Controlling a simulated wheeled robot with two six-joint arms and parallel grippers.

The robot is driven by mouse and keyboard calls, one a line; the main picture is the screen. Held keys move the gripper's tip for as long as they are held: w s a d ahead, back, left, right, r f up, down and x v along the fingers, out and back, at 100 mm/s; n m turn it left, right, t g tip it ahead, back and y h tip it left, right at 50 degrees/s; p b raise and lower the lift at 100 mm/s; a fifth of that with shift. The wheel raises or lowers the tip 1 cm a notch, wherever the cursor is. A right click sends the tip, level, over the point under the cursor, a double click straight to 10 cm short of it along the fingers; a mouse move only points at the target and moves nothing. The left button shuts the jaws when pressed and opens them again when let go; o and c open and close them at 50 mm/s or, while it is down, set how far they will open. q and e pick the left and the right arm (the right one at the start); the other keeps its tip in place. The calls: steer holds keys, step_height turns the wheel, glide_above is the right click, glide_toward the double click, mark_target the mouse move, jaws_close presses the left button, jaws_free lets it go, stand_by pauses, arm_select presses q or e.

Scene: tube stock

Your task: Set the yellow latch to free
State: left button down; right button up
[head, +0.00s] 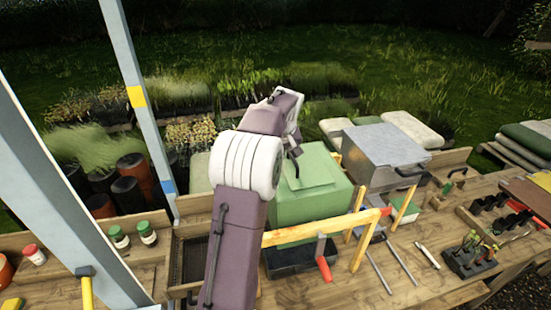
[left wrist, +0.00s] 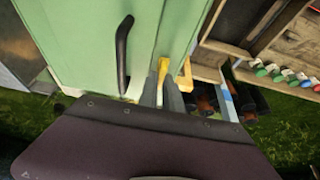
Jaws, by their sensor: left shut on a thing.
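A green box (head: 312,190) stands on the wooden bench, partly behind my left arm in the head view. In the left wrist view the green box (left wrist: 85,30) fills the upper left, with a black handle (left wrist: 122,50) on its face. The yellow latch (left wrist: 163,66) is a small yellow piece at the box's edge. My left gripper (left wrist: 163,88) is shut on the yellow latch, its grey fingers on either side of it. In the head view my arm hides the latch and the fingers. My right gripper is in neither view.
A grey metal box (head: 385,150) stands right of the green box. An orange-yellow wooden frame (head: 320,228) and a red-handled tool (head: 324,266) are in front. A pale post (head: 145,110) rises left of my arm. Bottles (head: 147,233) stand at left.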

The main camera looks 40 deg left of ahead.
arm_select(q)
steer(key=shift+s+d+f, duration=0.1)
steer(key=shift+f, duration=0.1)
steer(key=c, duration=1.7)
jaws_free()
steer(key=shift+o, duration=0.9)
steer(key=shift+d+r, duration=0.1)
steer(key=shift+d+r, duration=0.1)
steer(key=shift+r, duration=0.3)
steer(key=b+v, duration=0.1)
steer(key=v, duration=0.7)
steer(key=shift+b, duration=0.35)
steer(key=shift+r, duration=0.1)
